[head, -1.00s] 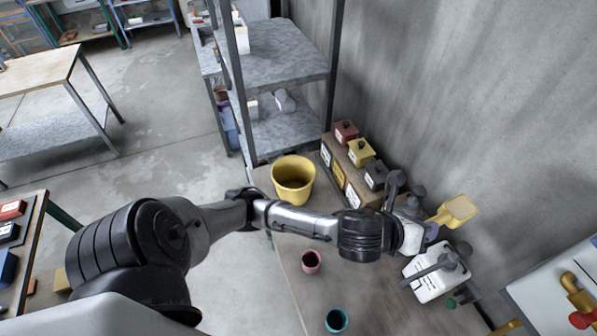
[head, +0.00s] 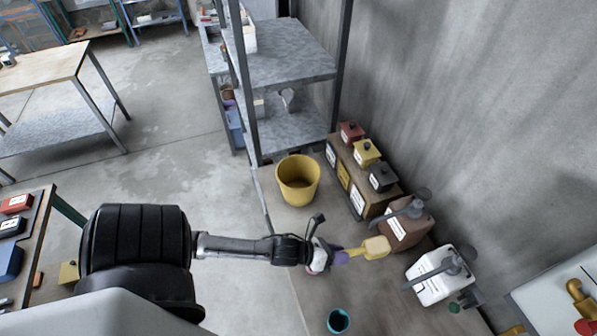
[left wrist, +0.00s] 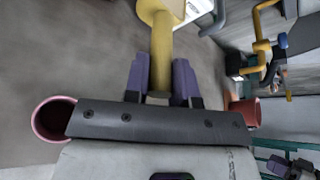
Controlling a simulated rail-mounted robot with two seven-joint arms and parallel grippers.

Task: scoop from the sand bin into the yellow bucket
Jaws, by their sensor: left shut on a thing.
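My left gripper (head: 341,257), with purple fingers, is shut on the handle of a yellow scoop (head: 376,247). The scoop points right, in front of a brown labelled bin (head: 398,232); I cannot tell whether it holds anything. In the left wrist view the fingers (left wrist: 160,82) clasp the scoop's handle (left wrist: 160,45), and the scoop's head is cut off at the top. The yellow bucket (head: 298,184) stands upright at the table's far left, apart from the gripper. No bin is readably marked as sand.
A white labelled bin (head: 436,283) stands right of the brown one. Small red, yellow and black boxes (head: 366,153) line the wall side. A teal cup (head: 338,321) is near the front; a pink cup (left wrist: 50,118) shows in the left wrist view. A metal shelf (head: 290,50) rises behind.

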